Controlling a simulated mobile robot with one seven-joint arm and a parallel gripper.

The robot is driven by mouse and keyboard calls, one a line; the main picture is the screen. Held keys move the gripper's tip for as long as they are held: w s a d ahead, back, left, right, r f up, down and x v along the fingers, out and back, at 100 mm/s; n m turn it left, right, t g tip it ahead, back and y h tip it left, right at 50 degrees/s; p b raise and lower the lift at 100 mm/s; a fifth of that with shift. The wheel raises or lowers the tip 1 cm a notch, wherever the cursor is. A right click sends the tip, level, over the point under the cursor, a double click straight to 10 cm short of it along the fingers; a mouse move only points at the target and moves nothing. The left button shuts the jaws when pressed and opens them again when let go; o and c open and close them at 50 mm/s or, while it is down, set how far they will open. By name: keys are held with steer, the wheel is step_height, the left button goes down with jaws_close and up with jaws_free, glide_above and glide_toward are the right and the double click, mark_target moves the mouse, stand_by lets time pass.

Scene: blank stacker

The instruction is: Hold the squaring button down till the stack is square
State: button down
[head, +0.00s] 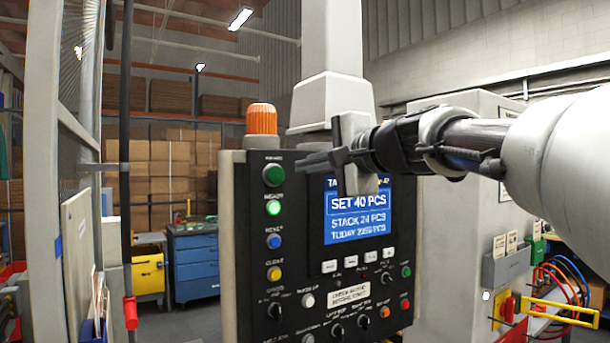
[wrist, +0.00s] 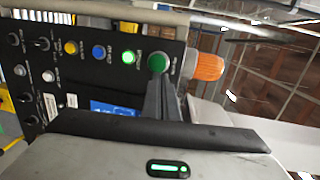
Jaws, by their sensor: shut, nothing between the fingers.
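The dark control panel (head: 255,240) carries a column of buttons: dark green (head: 274,175) at the top, lit green (head: 273,208), blue (head: 274,241) and yellow (head: 274,273). A white button (head: 307,300) sits lower right of the yellow one; its small label is blurred, and I cannot tell surely which button does the squaring. My gripper (head: 303,163) is shut and empty in front of the panel's upper part, its tips just right of the dark green button. In the wrist view the fingertips (wrist: 160,82) point at the dark green button (wrist: 158,62); contact cannot be told. The stack is not visible.
A blue screen (head: 358,215) reads set 40, stack 24, partly hidden by my gripper. An orange beacon (head: 261,119) stands on the panel. Black knobs and small buttons crowd the panel's lower part. A grey cabinet (head: 455,230) stands behind, right.

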steer(key=v, duration=0.6)
stand_by(0.3)
steer(key=s+d+f+n+g+h+p, duration=0.2)
steer(key=s+d+f+n+h+p, duration=0.1)
steer(key=s+f, duration=0.5)
steer(key=s+d+f+n+g+h+p, duration=0.3)
steer(key=s+f, duration=0.5)
steer(key=f, duration=0.3)
steer(key=s+d+f+n+g+h+p, duration=0.2)
steer(key=s+d+f+n+h+p, duration=0.1)
steer(key=s+f, duration=0.5)
step_height(320, 180, down, 3)
steer(key=shift+s+d+r+n+h, duration=0.2)
steer(key=shift+d+n+h, duration=0.45)
steer(key=shift+d, duration=0.25)
